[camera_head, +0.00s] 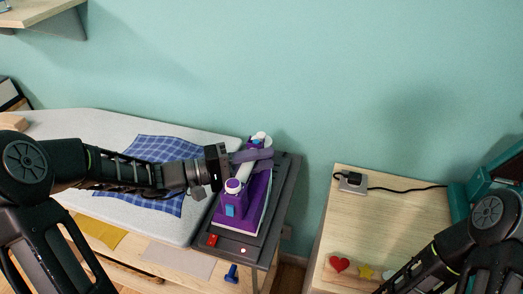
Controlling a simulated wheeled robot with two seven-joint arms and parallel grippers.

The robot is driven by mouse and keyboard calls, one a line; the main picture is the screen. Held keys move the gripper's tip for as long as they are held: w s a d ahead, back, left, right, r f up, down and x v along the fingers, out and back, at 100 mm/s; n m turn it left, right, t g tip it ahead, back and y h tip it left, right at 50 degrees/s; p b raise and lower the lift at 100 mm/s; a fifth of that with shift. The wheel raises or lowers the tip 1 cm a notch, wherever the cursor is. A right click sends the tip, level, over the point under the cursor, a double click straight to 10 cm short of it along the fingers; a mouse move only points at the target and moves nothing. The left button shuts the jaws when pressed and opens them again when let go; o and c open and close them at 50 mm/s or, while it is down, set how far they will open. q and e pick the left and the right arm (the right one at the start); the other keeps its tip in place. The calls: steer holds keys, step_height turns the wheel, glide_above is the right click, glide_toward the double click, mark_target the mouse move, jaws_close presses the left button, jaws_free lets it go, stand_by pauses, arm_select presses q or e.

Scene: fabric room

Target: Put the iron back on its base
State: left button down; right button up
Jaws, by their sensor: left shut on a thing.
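The purple and white iron (257,203) is over the dark grey base (284,190) at the right end of the ironing board. My left gripper (240,156) comes in from the left and is shut on the iron near its handle. The iron appears to rest on the base or just above it; I cannot tell which. The base has a red switch (212,240) at its front. My right arm (450,245) shows at the lower right; its gripper is out of view.
A blue checked cloth (150,150) lies on the grey ironing board (90,122). A wooden table (400,215) at the right holds a socket block (352,183) with a black cable, a red heart (340,264) and a yellow star (366,271). A teal machine (461,203) stands at the right edge.

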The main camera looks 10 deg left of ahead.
stand_by(0.3)
arm_select(q)
steer(key=c, duration=1.2)
jaws_free()
steer(key=shift+f, duration=0.1)
steer(key=shift+s+a, duration=0.1)
steer(key=b+v, duration=0.2)
steer(key=v, duration=0.6)
steer(key=shift+p+v, duration=0.7)
steer(key=shift+v, duration=1.2)
